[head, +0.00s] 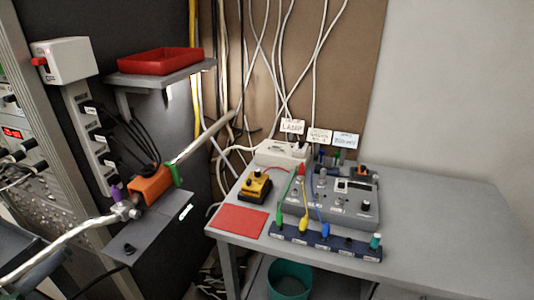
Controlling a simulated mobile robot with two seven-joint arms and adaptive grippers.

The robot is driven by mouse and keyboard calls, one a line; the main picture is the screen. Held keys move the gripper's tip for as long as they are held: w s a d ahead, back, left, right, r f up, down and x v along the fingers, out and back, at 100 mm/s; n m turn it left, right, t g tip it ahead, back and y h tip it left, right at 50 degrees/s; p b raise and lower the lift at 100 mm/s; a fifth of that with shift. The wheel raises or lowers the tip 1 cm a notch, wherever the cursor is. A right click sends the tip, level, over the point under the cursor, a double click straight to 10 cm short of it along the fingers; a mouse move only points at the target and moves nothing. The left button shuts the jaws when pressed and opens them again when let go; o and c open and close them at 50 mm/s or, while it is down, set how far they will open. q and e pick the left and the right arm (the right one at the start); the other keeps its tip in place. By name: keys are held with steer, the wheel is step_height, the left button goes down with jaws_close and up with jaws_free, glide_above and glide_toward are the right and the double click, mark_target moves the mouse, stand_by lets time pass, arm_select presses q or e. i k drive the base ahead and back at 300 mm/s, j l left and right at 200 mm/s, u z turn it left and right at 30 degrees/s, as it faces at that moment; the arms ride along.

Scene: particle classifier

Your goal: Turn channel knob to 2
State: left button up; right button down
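A grey console (297,208) with a small display stands on the grey table. A dark round knob (366,205) is at its right front, and smaller knobs and switches are on its left part. A yellow box (255,186) with dark knobs on top stands to the left of the console. The labels and dial marks are too small to read, so I cannot tell which knob is the channel knob or where it points. Neither of my grippers is in view.
A blue strip (345,249) with coloured plugs and leads lies before the console; a red mat (241,220) lies left. A pipe (60,243) with an orange block (151,185) and a red tray (174,61) on a shelf are at left. The table's right side (450,225) is clear.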

mark_target(18, 156)
steer(key=u, duration=1.6)
